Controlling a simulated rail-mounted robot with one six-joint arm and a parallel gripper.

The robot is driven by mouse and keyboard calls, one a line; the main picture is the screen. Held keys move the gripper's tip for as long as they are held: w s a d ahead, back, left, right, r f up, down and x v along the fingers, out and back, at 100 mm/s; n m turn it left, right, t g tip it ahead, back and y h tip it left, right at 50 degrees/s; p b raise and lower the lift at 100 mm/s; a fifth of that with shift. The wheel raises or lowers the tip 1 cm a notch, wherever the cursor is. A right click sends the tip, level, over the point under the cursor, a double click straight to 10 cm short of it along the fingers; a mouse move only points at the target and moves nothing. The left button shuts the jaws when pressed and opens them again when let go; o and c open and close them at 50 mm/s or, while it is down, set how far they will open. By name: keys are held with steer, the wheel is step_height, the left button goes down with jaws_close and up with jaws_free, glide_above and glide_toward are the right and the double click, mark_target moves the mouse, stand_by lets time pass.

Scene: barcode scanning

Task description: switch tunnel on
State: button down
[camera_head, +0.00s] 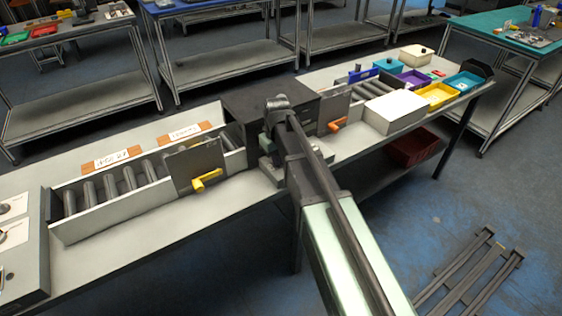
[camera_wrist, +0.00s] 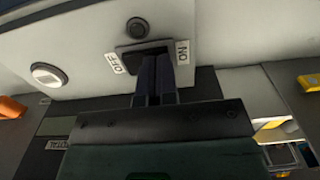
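The tunnel (camera_head: 250,98) is a dark box across the middle of the conveyor table, partly covered by my arm. In the wrist view, a pale panel carries a dark switch plate (camera_wrist: 127,53) with an OFF label (camera_wrist: 115,62) on its left and an ON label (camera_wrist: 182,52) on its right. My gripper (camera_wrist: 157,60) has its two dark fingers side by side, with hardly a gap between them. Their tips overlap the switch plate, nearer the ON side. They hide part of the switch, so its position and any contact cannot be told. In the head view, the fingertips are hidden.
A round dark knob (camera_wrist: 137,27) sits above the switch, and a white round dial (camera_wrist: 47,74) to its left. A roller conveyor gate with a yellow handle (camera_head: 205,181) is left of the tunnel; one with an orange handle (camera_head: 337,125) is right. Coloured bins (camera_head: 437,97) stand farther right.

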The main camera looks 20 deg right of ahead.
step_height(320, 180, up, 7)
steer(key=p, duration=0.7)
steer(key=shift+r, duration=0.1)
steer(key=s+m, duration=0.3)
steer(key=s, duration=1.6)
steer(key=shift+m, duration=0.3)
